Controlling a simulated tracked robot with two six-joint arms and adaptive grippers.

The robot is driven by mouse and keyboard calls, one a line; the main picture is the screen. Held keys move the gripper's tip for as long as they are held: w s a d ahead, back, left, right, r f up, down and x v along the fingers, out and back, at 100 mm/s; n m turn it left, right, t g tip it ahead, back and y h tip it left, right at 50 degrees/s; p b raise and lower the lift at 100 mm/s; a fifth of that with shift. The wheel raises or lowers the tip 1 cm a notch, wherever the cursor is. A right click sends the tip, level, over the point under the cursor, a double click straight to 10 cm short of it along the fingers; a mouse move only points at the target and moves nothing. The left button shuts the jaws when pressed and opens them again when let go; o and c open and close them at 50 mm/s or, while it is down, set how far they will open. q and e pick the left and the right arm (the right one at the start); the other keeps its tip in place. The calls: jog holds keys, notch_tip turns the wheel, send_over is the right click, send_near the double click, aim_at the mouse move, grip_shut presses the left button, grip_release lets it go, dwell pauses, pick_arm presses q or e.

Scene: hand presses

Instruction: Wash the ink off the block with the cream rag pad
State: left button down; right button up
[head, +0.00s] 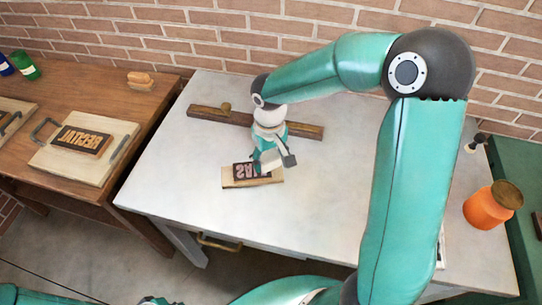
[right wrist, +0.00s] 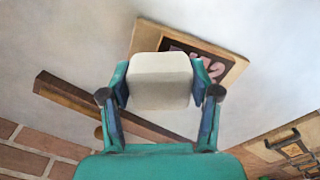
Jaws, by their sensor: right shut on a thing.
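The block (head: 236,182) lies on the pale table, a light wood base with a dark lettered face. In the right wrist view the block (right wrist: 233,70) shows pinkish letters on the dark face, partly hidden behind the pad. My right gripper (head: 272,165) is over the right part of the block in the head view. In the right wrist view my right gripper (right wrist: 160,90) is shut on the cream rag pad (right wrist: 160,80), one finger on each side. I cannot tell whether the pad touches the block. My left gripper is not in view.
A long dark wooden bar (head: 300,130) with a knob lies behind the block. An orange jar (head: 490,205) stands at the right. A brown side table (head: 150,85) on the left holds a board with a lettered block (head: 80,139). The table is clear left of the block.

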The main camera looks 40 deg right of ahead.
aim_at(236, 173)
jog(key=shift+f+b, duration=0.95)
jog(key=shift+f, duration=0.05)
jog(key=shift+a, duration=0.1)
